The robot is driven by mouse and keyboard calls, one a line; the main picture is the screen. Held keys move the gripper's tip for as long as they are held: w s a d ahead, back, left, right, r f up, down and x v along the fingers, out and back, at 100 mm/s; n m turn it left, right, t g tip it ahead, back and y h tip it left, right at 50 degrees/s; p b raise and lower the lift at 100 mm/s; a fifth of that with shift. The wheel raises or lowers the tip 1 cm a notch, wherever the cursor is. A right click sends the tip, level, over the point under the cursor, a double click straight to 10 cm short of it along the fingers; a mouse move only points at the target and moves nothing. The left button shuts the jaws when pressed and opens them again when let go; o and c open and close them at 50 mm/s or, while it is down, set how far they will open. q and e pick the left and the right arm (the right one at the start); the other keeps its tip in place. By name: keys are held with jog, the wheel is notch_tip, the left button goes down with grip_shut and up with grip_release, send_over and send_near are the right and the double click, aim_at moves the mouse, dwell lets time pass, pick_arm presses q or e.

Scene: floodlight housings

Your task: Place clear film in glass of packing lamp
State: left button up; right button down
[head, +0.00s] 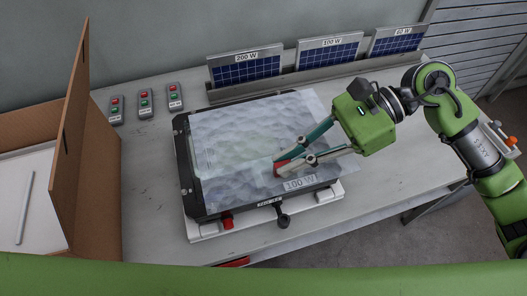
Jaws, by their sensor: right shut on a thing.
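The packing lamp (184,165) lies flat on the table, a black-framed housing with its glass face up. A wavy, see-through clear film (235,135) lies over the glass, and its right side reaches past the frame. A "100 W" label (300,183) shows near the front edge of the face. My right gripper (279,168) reaches in from the right, low over the front middle of the lamp, its fingers shut on the film. The fingertips partly hide the film there. My left gripper is not in view.
A cardboard box (98,185) with a raised flap stands at the left. Several small solar panels (245,66), marked 200 W, 100 W and a less clear wattage, stand in a rack behind. Three button remotes (146,104) lie at back left. Table right of the lamp is clear.

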aim_at(265, 153)
jog(key=w+a+f, duration=0.1)
jog(key=w+f, duration=0.1)
jog(key=w+a+f+p, duration=0.1)
jog(key=w+a+f, duration=0.2)
jog(key=w+f, duration=0.1)
jog(key=f, duration=0.1)
jog(key=shift+w+a+p, duration=0.1)
jog(key=shift+a+p, duration=0.1)
jog(key=shift+p, duration=0.15)
notch_tip(265, 153, down, 3)
jog(key=shift+p, duration=0.7)
jog(key=shift+f, duration=0.1)
jog(key=shift+f, duration=0.15)
jog(key=c, duration=2.1)
grip_release()
jog(key=shift+c, duration=0.2)
